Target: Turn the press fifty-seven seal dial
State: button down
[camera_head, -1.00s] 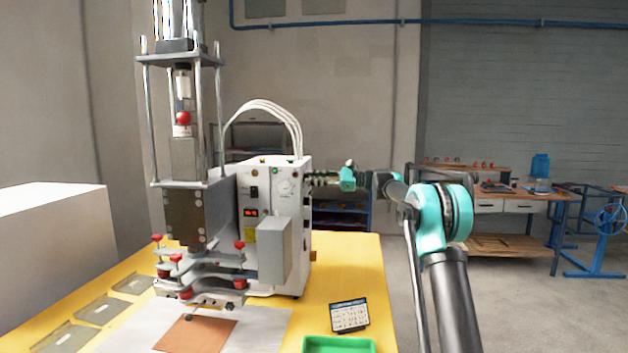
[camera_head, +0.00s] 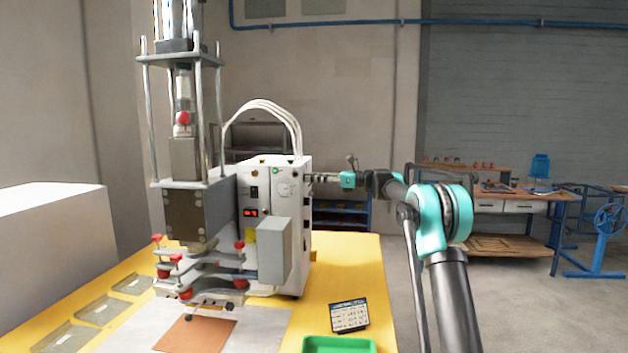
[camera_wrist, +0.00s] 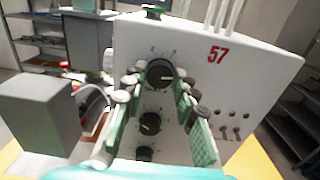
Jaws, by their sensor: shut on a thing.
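The press (camera_head: 200,215) stands on the yellow table, with a white control box (camera_head: 268,172) at its right. In the wrist view, a white panel (camera_wrist: 240,75) bears a red "57" and a column of black dials. The upper black dial (camera_wrist: 160,75) has a white pointer mark and small marks around it. A middle dial (camera_wrist: 149,124) and a lower dial (camera_wrist: 144,153) sit below it. My gripper (camera_wrist: 159,78) has its green fingers on either side of the upper dial and is shut on it. In the head view my gripper (camera_head: 314,177) meets the box's right side; the dial is hidden there.
A grey box (camera_wrist: 38,115) juts out left of the panel. Small switches (camera_wrist: 230,132) sit at the panel's lower right. White hoses (camera_head: 270,105) arch over the control box. A green tray (camera_head: 340,345) and a small display (camera_head: 349,315) are on the table.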

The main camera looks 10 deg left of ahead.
jog(key=shift+f, duration=0.1)
jog(key=c, duration=1.2)
grip_release()
jog(key=d, duration=1.2)
jog(key=shift+s, duration=0.2)
jog(key=shift+s, duration=0.1)
